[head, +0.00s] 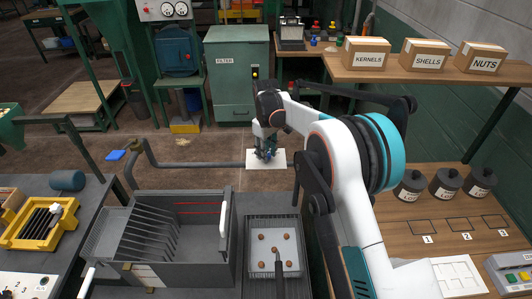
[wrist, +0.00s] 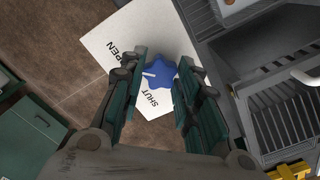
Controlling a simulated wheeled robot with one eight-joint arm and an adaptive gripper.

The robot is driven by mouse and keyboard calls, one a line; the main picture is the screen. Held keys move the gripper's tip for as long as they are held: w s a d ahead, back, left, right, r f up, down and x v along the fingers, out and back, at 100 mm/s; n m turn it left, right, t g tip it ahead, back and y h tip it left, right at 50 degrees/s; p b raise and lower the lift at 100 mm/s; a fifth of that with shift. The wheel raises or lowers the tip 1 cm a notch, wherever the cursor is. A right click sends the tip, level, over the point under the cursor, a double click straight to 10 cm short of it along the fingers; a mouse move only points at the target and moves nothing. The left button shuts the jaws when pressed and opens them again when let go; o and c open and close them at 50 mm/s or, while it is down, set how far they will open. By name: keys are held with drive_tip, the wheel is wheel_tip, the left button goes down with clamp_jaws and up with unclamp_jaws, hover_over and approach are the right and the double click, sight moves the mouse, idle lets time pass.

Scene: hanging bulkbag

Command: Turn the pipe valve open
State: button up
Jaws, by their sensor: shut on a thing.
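The pipe valve is a blue lobed knob (wrist: 161,73) in front of a white plate (wrist: 100,45) lettered OPEN and SHUT. A white pointer mark on the knob points left in the wrist view, between the two words. My gripper (wrist: 163,75) has its two green fingers on either side of the knob and is shut on it. In the head view my gripper (head: 266,152) is over the white plate (head: 280,154) at the end of the grey pipe (head: 200,165). It hides most of the knob there.
A slatted metal box (head: 205,245) and a tray (head: 262,226) with several brown nuts stand on the near bench. A green filter cabinet (head: 238,75) is behind the valve. A wooden shelf with labelled boxes (head: 428,55) is at the right. Open floor lies left of the pipe.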

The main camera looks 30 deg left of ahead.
drive_tip(key=shift+m, duration=0.3)
drive_tip(key=o, duration=1.1)
drive_tip(key=shift+c, duration=0.2)
drive_tip(key=shift+r, duration=0.1)
wheel_tip(320, 180, up, 12)
